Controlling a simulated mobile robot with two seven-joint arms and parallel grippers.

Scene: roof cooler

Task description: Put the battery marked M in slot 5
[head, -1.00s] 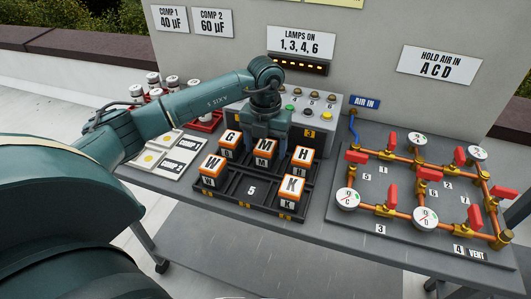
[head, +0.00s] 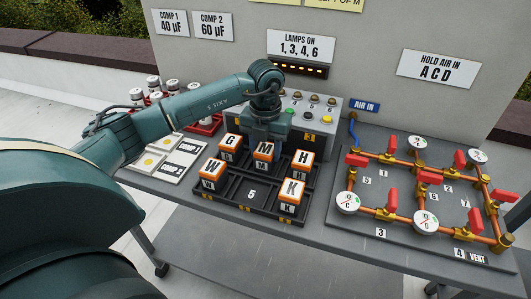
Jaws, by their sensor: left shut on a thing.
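The battery marked M (head: 263,151), a white block with an orange top rim, is at the back middle of the black slotted tray (head: 232,194). My left gripper (head: 264,138) comes down from above behind it and is shut on it. The fingertips are largely hidden, and I cannot tell whether the battery is clear of the tray floor. Slot 5 (head: 251,194), at the front middle of the tray, is empty. My right gripper is not in view.
Batteries G (head: 229,143), H (head: 302,159), W (head: 212,170) and K (head: 291,191) stand around slot 5. A grey box with buttons (head: 325,122) is close behind the tray. A pipe board with red valves (head: 390,203) lies right; white cards (head: 174,157) lie left.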

